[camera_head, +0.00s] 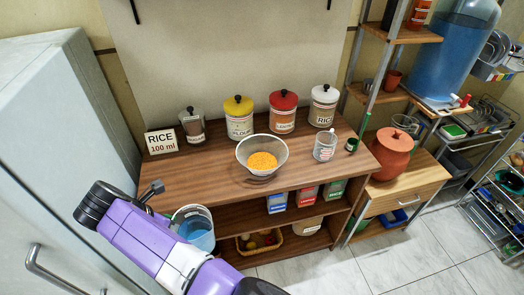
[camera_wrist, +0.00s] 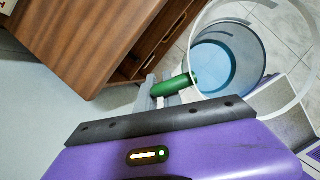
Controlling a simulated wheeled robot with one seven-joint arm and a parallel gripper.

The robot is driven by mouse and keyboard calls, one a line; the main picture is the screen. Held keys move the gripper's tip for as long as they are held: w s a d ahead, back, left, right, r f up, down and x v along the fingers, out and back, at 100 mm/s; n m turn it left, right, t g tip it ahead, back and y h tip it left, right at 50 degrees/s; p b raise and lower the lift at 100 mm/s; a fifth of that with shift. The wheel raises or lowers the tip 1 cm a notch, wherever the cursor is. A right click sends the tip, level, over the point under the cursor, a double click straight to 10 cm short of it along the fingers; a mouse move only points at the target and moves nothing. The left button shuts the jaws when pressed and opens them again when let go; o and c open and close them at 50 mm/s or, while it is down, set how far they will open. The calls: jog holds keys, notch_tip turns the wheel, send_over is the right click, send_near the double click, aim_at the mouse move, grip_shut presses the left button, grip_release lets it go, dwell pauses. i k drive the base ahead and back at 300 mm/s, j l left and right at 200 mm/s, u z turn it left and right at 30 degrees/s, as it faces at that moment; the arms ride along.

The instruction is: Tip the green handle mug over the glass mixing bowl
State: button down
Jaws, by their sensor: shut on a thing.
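My gripper (camera_head: 152,190) is shut on the handle, beside the mug. The handle is not clear in the head view. The glass mixing bowl (camera_head: 274,148) stands on the wooden counter, up and right of the mug, holding orange grains.
The counter (camera_head: 205,172) carries several lidded canisters (camera_head: 282,112), a rice sign (camera_head: 161,140) and a glass measuring cup (camera_head: 325,147). A pale fridge (camera_head: 60,120) stands close at left. The counter left of the bowl is clear. A clay pot (camera_head: 391,155) stands at right.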

aim_at(262, 155)
jog(key=i, duration=1)
